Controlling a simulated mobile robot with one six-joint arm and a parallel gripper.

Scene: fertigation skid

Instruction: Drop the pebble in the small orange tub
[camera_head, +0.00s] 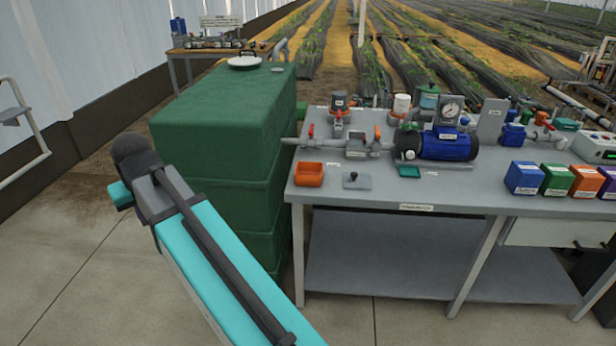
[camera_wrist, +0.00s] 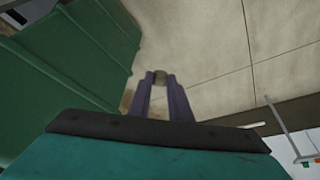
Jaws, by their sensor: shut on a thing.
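The small orange tub (camera_head: 309,175) stands at the front left of the grey workbench, open side up; its inside looks empty from here. My gripper (camera_wrist: 160,80) shows in the wrist view with its two dark fingers close together. It is shut on a small grey-brown pebble (camera_wrist: 160,76) at the fingertips, above the concrete floor. The fingers and pebble cannot be made out in that view.
A large green tank (camera_head: 220,125) stands between my arm and the bench (camera_head: 430,192). Pipes, valves and a blue pump (camera_head: 447,146) stand behind.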

